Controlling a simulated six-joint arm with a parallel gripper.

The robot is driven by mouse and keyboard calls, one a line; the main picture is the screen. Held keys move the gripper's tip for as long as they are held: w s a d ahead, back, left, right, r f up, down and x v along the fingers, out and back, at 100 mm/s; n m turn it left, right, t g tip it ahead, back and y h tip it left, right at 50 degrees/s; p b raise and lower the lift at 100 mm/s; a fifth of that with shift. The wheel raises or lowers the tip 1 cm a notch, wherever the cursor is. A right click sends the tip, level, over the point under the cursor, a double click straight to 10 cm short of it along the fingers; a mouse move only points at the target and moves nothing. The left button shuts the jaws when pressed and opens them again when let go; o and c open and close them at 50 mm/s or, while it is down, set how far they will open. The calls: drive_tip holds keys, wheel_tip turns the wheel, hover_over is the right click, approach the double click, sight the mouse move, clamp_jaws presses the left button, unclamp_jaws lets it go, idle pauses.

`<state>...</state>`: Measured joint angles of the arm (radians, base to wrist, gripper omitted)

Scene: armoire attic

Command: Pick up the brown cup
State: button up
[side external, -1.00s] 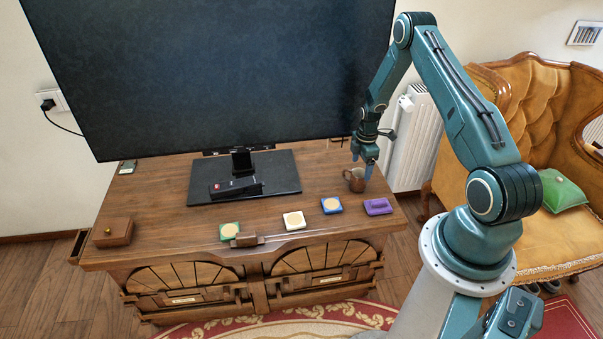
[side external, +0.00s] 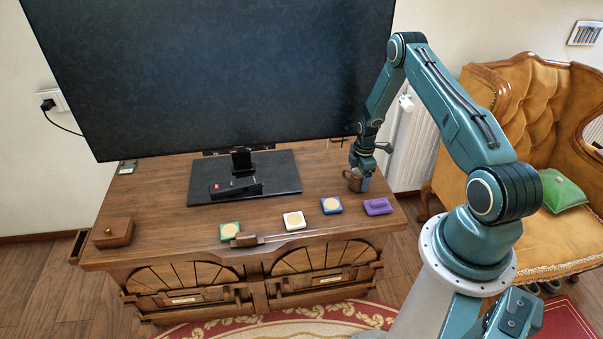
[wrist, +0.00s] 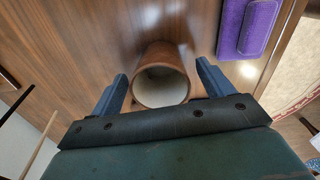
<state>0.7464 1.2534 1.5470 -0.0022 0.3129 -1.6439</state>
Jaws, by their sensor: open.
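The brown cup (side external: 353,180) stands upright near the right end of the wooden cabinet top, partly hidden behind my gripper in the side view. In the wrist view the cup (wrist: 163,62) shows its pale inside and brown wall. My gripper (wrist: 160,85) is open, with one blue finger on each side of the cup and a gap visible on both sides. In the side view my gripper (side external: 361,178) is low at the cup, pointing down. Whether a finger touches the cup cannot be told.
A purple block (side external: 378,207) lies just in front of the cup. Blue (side external: 331,205), white (side external: 294,220) and green (side external: 230,231) coasters lie along the front edge. A large television (side external: 210,75) overhangs the back. A wooden box (side external: 112,232) sits at far left.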

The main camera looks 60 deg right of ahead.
drive_tip(key=c, duration=1.2)
drive_tip(key=shift+o, duration=0.2)
drive_tip(key=shift+r, duration=0.15)
wheel_tip(320, 180, up, 20)
idle(0.6)
